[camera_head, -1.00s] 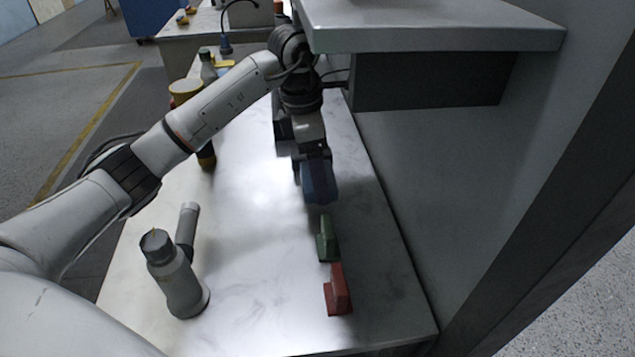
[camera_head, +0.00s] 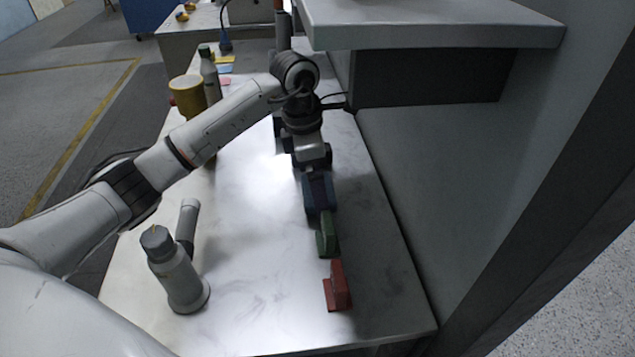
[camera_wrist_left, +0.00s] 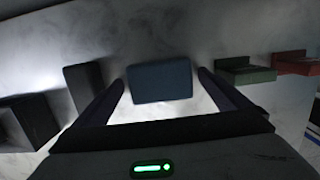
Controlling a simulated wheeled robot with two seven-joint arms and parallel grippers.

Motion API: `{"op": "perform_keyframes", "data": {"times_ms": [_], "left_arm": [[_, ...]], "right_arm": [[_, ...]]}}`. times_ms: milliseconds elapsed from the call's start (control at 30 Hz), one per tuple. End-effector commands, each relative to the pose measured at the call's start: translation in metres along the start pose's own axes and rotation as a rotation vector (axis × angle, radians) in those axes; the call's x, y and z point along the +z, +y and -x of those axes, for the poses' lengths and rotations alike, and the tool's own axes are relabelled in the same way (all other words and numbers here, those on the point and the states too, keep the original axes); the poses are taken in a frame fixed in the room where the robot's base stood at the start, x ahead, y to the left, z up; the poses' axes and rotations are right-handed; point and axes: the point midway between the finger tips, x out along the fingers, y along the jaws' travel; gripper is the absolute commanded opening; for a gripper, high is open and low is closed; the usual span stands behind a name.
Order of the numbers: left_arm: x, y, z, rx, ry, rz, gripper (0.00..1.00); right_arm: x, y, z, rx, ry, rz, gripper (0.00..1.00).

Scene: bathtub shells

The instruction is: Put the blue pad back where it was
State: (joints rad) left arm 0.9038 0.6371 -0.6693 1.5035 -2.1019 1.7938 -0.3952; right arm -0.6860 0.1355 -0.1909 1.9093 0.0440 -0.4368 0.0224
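The gripper hides part of the pad in the head view. The green block (camera_head: 326,236) and the red block (camera_head: 337,287) stand nearer; both show at the right in the wrist view. My right gripper is not in view.
A grey tool-like object (camera_head: 177,275) stands at the table's near left. A yellow mug (camera_head: 186,96) and a bottle (camera_head: 209,75) stand beyond my arm. A grey shelf (camera_head: 430,35) overhangs the right. In the wrist view, a dark block (camera_wrist_left: 83,88) stands left of the pad.

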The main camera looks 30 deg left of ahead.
Motion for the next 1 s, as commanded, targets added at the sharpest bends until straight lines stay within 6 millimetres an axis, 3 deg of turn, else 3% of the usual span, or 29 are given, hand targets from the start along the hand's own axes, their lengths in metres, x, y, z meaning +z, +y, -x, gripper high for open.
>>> {"op": "perform_keyframes", "data": {"times_ms": [267, 700, 1000], "left_arm": [[0.001, 0.000, 0.007, 0.000, -0.001, 0.000, 0.96], [0.001, 0.001, 0.072, 0.001, -0.001, 0.000, 0.96], [0.001, 0.000, 0.079, -0.001, 0.001, 0.001, 0.96]], "right_arm": [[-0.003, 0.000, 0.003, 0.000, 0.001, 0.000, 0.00], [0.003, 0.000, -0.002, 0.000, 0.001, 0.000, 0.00], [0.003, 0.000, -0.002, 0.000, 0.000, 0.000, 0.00]]}}
